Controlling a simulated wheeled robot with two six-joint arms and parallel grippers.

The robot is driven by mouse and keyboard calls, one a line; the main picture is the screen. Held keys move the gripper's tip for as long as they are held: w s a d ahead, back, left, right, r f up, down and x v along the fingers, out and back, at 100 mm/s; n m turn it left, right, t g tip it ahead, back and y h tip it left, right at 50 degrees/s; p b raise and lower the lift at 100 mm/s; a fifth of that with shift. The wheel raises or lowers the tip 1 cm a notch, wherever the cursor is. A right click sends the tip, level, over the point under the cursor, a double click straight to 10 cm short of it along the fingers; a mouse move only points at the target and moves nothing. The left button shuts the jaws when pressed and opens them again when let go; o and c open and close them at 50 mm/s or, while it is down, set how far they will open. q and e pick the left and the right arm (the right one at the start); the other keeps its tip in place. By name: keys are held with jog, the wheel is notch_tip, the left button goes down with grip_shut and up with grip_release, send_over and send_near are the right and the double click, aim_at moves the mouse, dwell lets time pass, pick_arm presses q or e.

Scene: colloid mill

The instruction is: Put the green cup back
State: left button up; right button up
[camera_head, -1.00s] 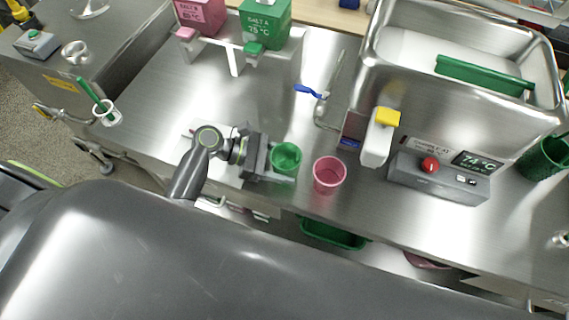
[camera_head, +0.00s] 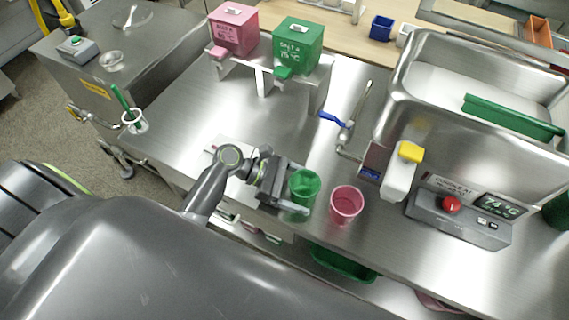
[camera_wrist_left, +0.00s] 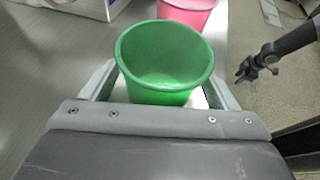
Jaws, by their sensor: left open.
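The green cup (camera_head: 304,186) stands upright and empty on the steel counter, just left of the pink cup (camera_head: 346,203). My left gripper (camera_head: 299,192) is low at the counter, its fingers open on both sides of the green cup. In the left wrist view the green cup (camera_wrist_left: 165,62) sits between the two fingers, with gaps visible beside it. The pink cup (camera_wrist_left: 187,12) is just beyond it. A dark gripper (camera_wrist_left: 257,66), which looks like my right one, shows at the right of that view; its jaw state is unclear.
Pink (camera_head: 234,29) and green (camera_head: 298,45) dispensers stand on a raised rack at the back. A soap-like bottle with a yellow top (camera_head: 403,172) and a control box with a red button (camera_head: 458,214) stand to the right. The counter's left part is mostly clear.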

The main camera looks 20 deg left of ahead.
pick_arm(q)
jog(key=b+v, duration=0.1)
jog(key=v, duration=0.9)
jog(key=shift+a, duration=0.3)
jog(key=shift+s+a+r, duration=0.15)
jog(key=shift+a+r, duration=0.15)
jog(key=shift+a, duration=0.15)
